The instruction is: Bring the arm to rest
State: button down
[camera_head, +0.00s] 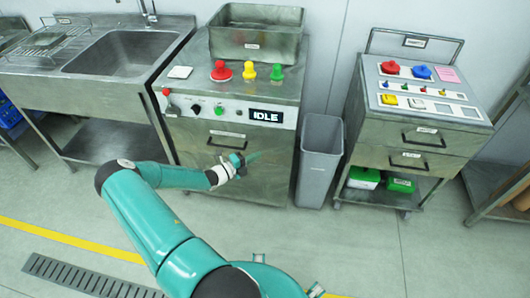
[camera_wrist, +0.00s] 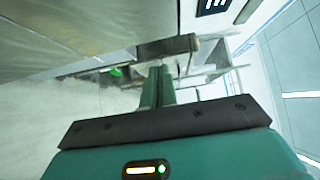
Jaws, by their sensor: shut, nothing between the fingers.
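My teal arm reaches forward from the bottom of the head view and bends toward the front of the steel dosing cabinet (camera_head: 255,160). My gripper (camera_head: 256,155) is in front of the cabinet's lower door, near its handle. Whether it touches the door cannot be told. In the wrist view my gripper's two teal fingers (camera_wrist: 158,72) are together with nothing between them. The cabinet's display (camera_head: 266,116) reads IDLE.
On the cabinet top stand red (camera_head: 221,71), yellow (camera_head: 249,70) and green (camera_head: 277,72) knobs and a steel bin (camera_head: 256,43). A grey waste bin (camera_head: 320,160) and a drawer cart (camera_head: 415,120) stand right, a sink (camera_head: 122,52) left. The floor (camera_head: 365,245) is clear.

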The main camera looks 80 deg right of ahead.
jog(key=shift+w+a, duration=0.3)
jog(key=w+a+r+m+t+y, duration=0.3)
jog(key=w+a+r+m+t, duration=0.2)
jog(key=w+a+r+m, duration=0.7)
jog(key=w+a+r+m+t+y, duration=0.5)
jog(key=w+a+r, duration=0.6)
jog(key=w+a, duration=0.45)
jog(key=w+a+r+m+t, duration=0.1)
jog(key=a+r+m+t, duration=0.2)
jog(key=a+r, duration=0.35)
jog(key=w+a+r+m+t, duration=0.15)
jog(key=a+r, duration=0.25)
jog(key=a, duration=0.6)
jog(key=s+a+r+m+t+y, duration=0.1)
jog(key=s+a+r+m+t, duration=0.1)
jog(key=a, duration=0.5)
jog(key=s+a+r+m+t+y, duration=0.2)
jog(key=s+a+r+t, duration=0.1)
jog(key=a, duration=0.4)
jog(key=v, duration=0.3)
jog(key=shift+s, duration=0.2)
jog(key=shift+m, duration=0.25)
